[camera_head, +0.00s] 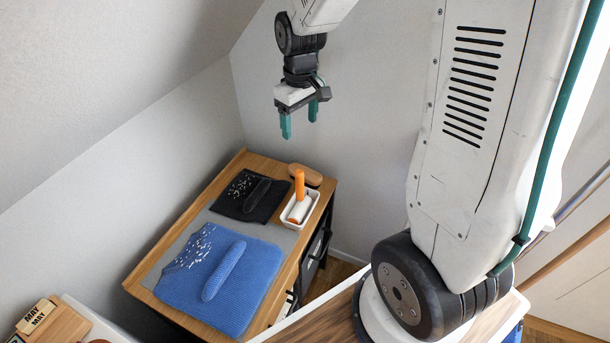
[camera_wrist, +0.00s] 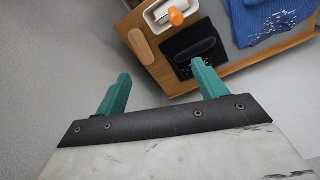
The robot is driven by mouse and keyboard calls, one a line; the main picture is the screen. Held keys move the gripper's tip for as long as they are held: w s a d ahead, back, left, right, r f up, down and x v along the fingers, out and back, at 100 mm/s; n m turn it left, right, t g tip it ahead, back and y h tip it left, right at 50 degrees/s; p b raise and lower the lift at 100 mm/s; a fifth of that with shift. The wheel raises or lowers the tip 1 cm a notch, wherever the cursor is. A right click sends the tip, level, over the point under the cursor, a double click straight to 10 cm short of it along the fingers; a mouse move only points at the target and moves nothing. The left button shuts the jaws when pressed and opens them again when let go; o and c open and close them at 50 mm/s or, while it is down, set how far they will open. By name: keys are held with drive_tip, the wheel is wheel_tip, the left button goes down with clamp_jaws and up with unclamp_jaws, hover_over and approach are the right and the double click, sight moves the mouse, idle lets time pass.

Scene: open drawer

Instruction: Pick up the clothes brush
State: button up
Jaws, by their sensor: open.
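A brown wooden oval, which looks like the clothes brush (camera_head: 305,174), lies at the back right corner of the wooden dresser top. In the wrist view the brush (camera_wrist: 141,46) lies near the dresser edge, beside a white tray; its bristles are not visible. My gripper (camera_head: 299,118) hangs high above the back of the dresser, with its teal fingers spread and nothing between them. In the wrist view the gripper (camera_wrist: 160,72) is well apart from the brush, which appears beyond the gap between the fingers.
A white tray (camera_head: 286,218) with an orange-handled lint roller (camera_head: 299,183) stands next to the brush. A folded black garment (camera_head: 232,206) and a blue one (camera_head: 190,290), both with white specks, lie on a grey mat (camera_head: 206,219). Grey walls stand close behind and left.

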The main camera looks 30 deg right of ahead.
drive_tip(key=shift+n+g, duration=0.3)
drive_tip(key=shift+n, duration=0.4)
drive_tip(key=w+d+f, duration=0.1)
drive_tip(key=w+f, duration=0.1)
drive_tip(key=f, duration=0.3)
drive_tip(key=w+d+f, duration=0.2)
drive_tip(key=w+f, duration=0.1)
drive_tip(key=f, duration=0.3)
drive_tip(key=w+d+f, duration=0.1)
drive_tip(key=w+f, duration=0.1)
drive_tip(key=f, duration=0.4)
drive_tip(key=shift+w+d+f, duration=0.2)
drive_tip(key=shift+w+d, duration=0.05)
drive_tip(key=shift+d, duration=0.15)
drive_tip(key=f, duration=0.7)
drive_tip(key=d+f, duration=0.1)
drive_tip(key=f, duration=0.2)
drive_tip(key=shift+s+f, duration=0.2)
drive_tip(key=c, duration=1.1)
